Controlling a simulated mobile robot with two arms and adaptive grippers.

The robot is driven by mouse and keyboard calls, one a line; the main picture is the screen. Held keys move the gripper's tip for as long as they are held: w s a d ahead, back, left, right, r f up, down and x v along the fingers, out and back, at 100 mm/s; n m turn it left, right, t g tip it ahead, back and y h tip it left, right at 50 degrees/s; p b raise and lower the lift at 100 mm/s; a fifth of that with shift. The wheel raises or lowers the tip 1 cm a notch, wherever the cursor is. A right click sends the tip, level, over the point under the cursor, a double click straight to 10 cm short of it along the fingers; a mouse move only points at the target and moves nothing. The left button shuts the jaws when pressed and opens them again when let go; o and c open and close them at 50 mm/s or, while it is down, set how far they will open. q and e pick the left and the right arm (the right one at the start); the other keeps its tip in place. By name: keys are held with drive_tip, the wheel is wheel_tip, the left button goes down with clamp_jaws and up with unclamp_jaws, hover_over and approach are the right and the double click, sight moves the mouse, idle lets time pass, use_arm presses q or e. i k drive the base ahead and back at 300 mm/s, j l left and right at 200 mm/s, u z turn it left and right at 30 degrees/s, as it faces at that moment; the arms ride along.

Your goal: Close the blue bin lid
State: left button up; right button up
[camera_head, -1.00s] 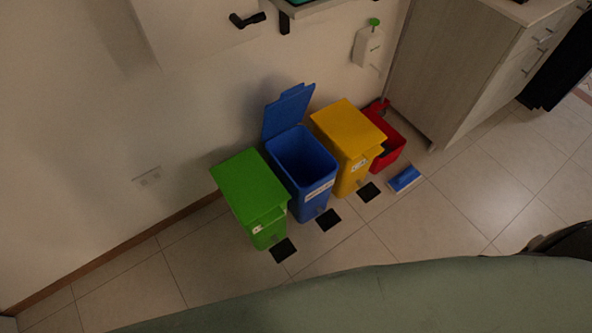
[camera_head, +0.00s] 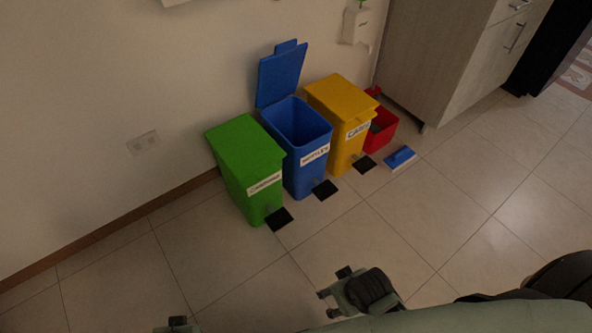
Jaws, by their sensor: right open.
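The blue bin (camera_head: 309,165) stands against the wall between a green bin and a yellow bin. Its lid (camera_head: 282,76) is swung up and leans back toward the wall, so the bin's mouth is open and its inside looks empty. A black pedal (camera_head: 325,190) lies on the floor in front of it. My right gripper (camera_head: 334,284) is at the bottom centre, open and empty, well in front of the bins and apart from them. Only a small part of my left gripper (camera_head: 177,326) shows at the bottom edge; its jaws cannot be made out.
The green bin (camera_head: 245,166) and the yellow bin (camera_head: 342,108) have their lids shut. The tiled floor in front of the bins is clear.

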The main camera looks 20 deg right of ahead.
sight(279, 73)
drive_tip(key=i+j+z, duration=0.15)
drive_tip(key=z, duration=0.3)
drive_tip(key=i+j+z, duration=0.2)
drive_tip(key=z, duration=0.3)
drive_tip(key=i, duration=0.05)
